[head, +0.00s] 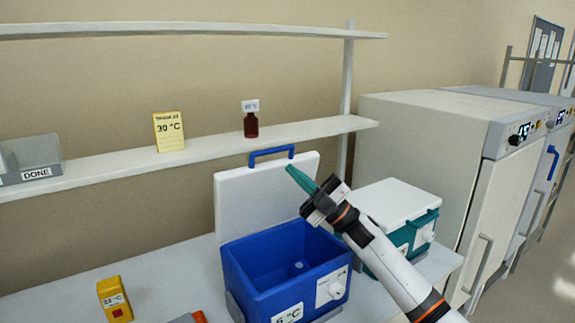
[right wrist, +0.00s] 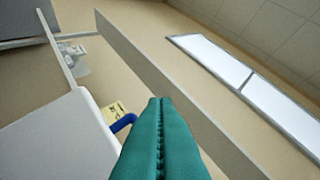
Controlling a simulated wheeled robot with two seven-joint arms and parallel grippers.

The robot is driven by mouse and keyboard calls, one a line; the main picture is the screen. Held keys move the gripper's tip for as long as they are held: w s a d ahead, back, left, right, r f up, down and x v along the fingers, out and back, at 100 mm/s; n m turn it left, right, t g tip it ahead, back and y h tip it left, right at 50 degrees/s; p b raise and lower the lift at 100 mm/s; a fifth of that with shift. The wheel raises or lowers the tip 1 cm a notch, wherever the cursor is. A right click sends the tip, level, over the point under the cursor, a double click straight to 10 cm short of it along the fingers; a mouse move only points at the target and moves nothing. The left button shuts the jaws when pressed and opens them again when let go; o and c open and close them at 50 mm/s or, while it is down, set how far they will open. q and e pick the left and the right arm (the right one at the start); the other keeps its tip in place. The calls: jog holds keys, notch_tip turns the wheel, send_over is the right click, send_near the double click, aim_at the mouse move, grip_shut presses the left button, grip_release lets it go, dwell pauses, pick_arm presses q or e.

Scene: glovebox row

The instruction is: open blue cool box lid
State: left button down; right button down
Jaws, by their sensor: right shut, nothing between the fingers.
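The blue cool box (head: 280,265) stands on the bench with its white lid (head: 250,195) swung up and back, close to upright. The box's open inside shows, with a small pale spot on its floor. A blue handle (head: 270,153) sits on the lid's top edge; it also shows in the right wrist view (right wrist: 122,123), beside the white lid (right wrist: 60,145). My right gripper (head: 291,170), with teal fingers, is shut and empty. Its tips are in front of the lid's upper right part, near the handle; I cannot tell whether they touch. My left gripper is not in view.
A teal cool box (head: 392,205) with a closed white lid stands right of the blue one. A yellow device (head: 114,299) lies at the front left. The shelf (head: 110,168) behind holds a brown bottle (head: 251,125) and a yellow sign (head: 169,132). White cabinets (head: 425,150) stand at the right.

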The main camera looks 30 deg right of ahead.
aim_at(279, 164)
jog(key=s+f+m+t+h, duration=0.25)
jog(key=m+t+h, duration=0.25)
jog(key=m+h, duration=0.5)
jog(key=s+f+m+t+h, duration=0.2)
jog(key=f+m+t+h, duration=0.4)
jog(key=m, duration=0.7)
jog(key=shift+g+h, duration=0.3)
jog(key=shift+g, duration=0.5)
jog(key=p+x, duration=0.1)
jog(key=x, duration=0.3)
jog(key=p+x, duration=0.2)
jog(key=x, duration=0.3)
jog(key=p+x, duration=0.2)
jog(key=x, duration=0.2)
jog(key=shift+w+f, duration=0.15)
jog(key=shift+w, duration=0.5)
jog(key=shift+w+a+f+p, duration=0.15)
jog(key=shift+w+p, duration=0.2)
jog(key=shift+w, duration=0.2)
